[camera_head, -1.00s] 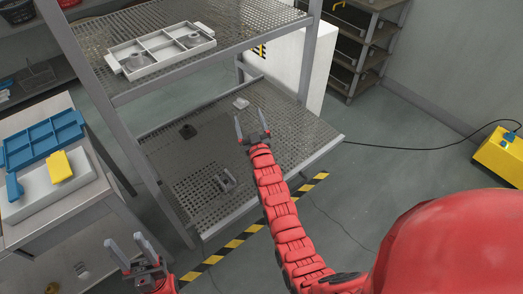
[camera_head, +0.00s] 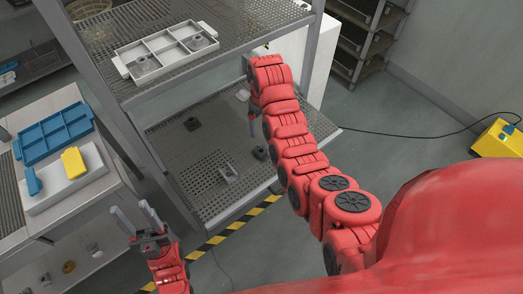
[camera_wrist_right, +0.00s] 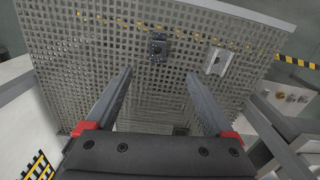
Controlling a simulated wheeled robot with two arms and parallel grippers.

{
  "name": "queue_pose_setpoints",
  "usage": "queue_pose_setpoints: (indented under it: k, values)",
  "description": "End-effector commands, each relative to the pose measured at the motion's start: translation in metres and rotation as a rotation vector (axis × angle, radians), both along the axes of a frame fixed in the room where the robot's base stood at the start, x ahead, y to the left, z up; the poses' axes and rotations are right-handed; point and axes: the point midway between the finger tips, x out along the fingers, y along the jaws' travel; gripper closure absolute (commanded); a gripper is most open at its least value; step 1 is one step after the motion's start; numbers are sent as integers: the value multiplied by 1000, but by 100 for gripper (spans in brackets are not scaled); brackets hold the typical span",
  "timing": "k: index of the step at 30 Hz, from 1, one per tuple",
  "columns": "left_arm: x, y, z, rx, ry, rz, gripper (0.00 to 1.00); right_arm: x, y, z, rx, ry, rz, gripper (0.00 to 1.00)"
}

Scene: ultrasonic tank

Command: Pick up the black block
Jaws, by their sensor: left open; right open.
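A small black block (camera_head: 260,153) lies on the lower perforated shelf (camera_head: 215,190), near its front edge. It also shows in the right wrist view (camera_wrist_right: 158,47), beyond the fingertips and roughly in line with the gap between them. My left gripper (camera_head: 130,206) is open and empty, in front of the shelf's left side.
A white compartment tray (camera_head: 168,53) stands on the upper shelf, above the lower one. Rack posts (camera_head: 316,50) flank the arm. A side table at left holds a blue tray (camera_head: 55,134) and a yellow piece (camera_head: 73,162).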

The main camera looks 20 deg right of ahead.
Motion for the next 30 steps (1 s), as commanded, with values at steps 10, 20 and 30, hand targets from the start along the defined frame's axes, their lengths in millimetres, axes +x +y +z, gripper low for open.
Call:
queue_pose_setpoints:
  k: [10, 20, 30]
  values:
    - [0, 0, -63, 0, 0, 0, 50, 1, 1, -65, 0, -4, 1, 12]
    - [0, 0, -93, 0, 0, 0, 50, 1, 0, -113, 1, 0, 0, 12]
    - [0, 0, -82, 0, 0, 0, 50, 7, 0, -136, 0, -4, -1, 12]
